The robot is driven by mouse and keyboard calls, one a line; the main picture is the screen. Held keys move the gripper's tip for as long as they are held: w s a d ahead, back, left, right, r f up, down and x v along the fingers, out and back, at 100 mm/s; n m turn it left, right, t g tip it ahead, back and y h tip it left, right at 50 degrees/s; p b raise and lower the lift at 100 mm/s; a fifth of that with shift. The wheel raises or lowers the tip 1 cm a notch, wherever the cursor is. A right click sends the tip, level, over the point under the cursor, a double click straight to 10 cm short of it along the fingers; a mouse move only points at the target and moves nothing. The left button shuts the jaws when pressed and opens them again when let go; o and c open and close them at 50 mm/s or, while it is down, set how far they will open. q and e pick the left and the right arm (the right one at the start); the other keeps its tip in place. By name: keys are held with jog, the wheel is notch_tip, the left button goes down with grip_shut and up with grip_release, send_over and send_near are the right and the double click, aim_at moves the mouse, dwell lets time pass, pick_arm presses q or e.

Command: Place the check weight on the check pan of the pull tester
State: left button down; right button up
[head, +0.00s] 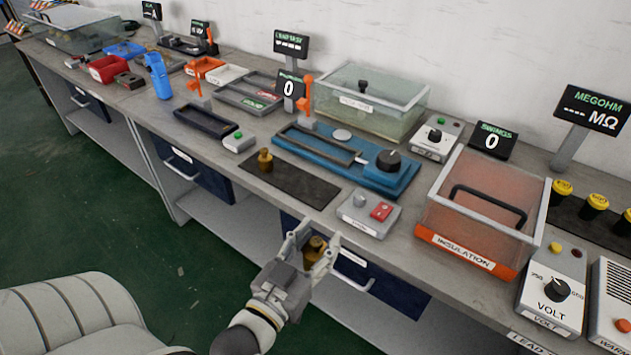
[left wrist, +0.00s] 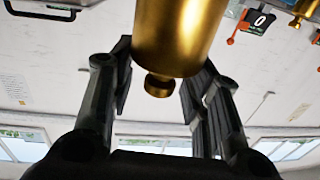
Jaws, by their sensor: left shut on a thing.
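A brass weight (head: 315,250) is held between the fingers of my left gripper (head: 317,241), in front of the bench edge. In the left wrist view the same brass weight (left wrist: 178,35) fills the top middle, between the dark fingers (left wrist: 160,95). A second brass weight (head: 265,161) stands on a dark mat (head: 300,184) on the bench. Behind the mat is a blue bench device (head: 395,181) with a long trough, a small round grey disc (head: 342,135) and a black knob (head: 388,160). I cannot tell for sure which part is the check pan. My right gripper is not in view.
A grey box with a red button (head: 381,211) stands right of the mat, near the front edge. The insulation box (head: 466,250) with a clear lid is further right. A small box with a green button (head: 239,141) is left of the mat. Drawers lie below the bench.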

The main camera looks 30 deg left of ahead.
pick_arm(q)
jog(key=w+a+r+n+y, duration=0.1)
jog(key=w+a+r+y, duration=0.1)
jog(key=a, duration=0.6)
jog(key=w+a+r+n+y+b, duration=0.1)
jog(key=w+a+r+n+y, duration=0.1)
jog(key=w+a+r, duration=0.3)
jog(key=a+r, duration=0.1)
jog(key=a, duration=0.3)
jog(key=shift+w+g+y, duration=0.3)
jog(key=shift+g+y, duration=0.1)
jog(key=shift+f, duration=0.1)
jog(key=w+f, duration=0.8)
jog(key=w, duration=0.1)
jog(key=w+f, duration=0.4)
jog(key=w, duration=0.1)
jog(key=shift+w+d, duration=0.1)
jog(key=shift+d, duration=0.3)
jog(key=shift+f, duration=0.25)
